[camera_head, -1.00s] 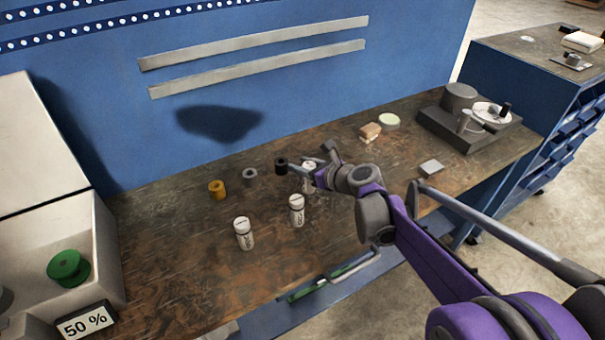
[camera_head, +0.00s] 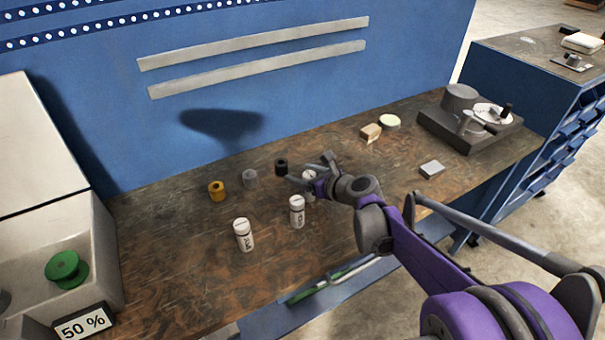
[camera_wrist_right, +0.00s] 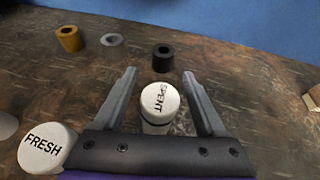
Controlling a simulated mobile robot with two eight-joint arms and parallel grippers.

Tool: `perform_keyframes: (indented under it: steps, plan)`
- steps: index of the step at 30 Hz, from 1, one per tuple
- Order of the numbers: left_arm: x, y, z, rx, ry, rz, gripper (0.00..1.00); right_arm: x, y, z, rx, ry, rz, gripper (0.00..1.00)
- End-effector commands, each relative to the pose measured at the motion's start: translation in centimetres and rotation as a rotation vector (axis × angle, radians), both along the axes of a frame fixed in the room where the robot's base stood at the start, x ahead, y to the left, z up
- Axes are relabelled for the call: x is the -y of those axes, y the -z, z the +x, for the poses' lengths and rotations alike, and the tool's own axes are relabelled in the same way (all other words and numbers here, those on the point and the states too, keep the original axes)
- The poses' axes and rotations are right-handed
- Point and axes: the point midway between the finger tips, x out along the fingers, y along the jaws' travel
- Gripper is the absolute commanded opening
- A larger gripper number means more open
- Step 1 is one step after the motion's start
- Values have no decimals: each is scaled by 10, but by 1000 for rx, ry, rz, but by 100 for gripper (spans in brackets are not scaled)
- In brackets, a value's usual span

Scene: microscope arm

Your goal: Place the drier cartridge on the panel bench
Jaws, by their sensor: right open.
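A white drier cartridge marked SPENT (camera_wrist_right: 159,100) stands upright between the fingers of my right gripper (camera_wrist_right: 160,74) in the right wrist view. The fingers are open, with a gap on each side of it. In the head view this cartridge (camera_head: 308,176) is partly hidden by my right gripper (camera_head: 308,170). A cartridge marked FRESH (camera_wrist_right: 45,148) shows at the lower left of the wrist view. In the head view two white cartridges stand nearer the front, one in the middle (camera_head: 297,212) and one further left (camera_head: 244,235). All stand on the wooden bench top (camera_head: 170,270). My left gripper is out of view.
Brass (camera_head: 217,190), grey (camera_head: 250,178) and black (camera_head: 281,167) ring-like parts stand behind the cartridges. A dark device (camera_head: 465,125) sits at the right end. A white bin with a green spool (camera_head: 66,269) is at the left. A blue panel (camera_head: 300,90) rises behind.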

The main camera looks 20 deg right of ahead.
Motion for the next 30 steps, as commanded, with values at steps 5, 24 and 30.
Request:
perform_keyframes:
  steps: [5, 24, 30]
  plan:
    - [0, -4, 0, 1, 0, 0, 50, 4, -8, -10, 0, 2, 0, 73]
    - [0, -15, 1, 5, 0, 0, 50, 30, -48, -105, 0, 1, 0, 73]
    - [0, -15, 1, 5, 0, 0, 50, 30, -49, -107, 0, 0, 0, 73]
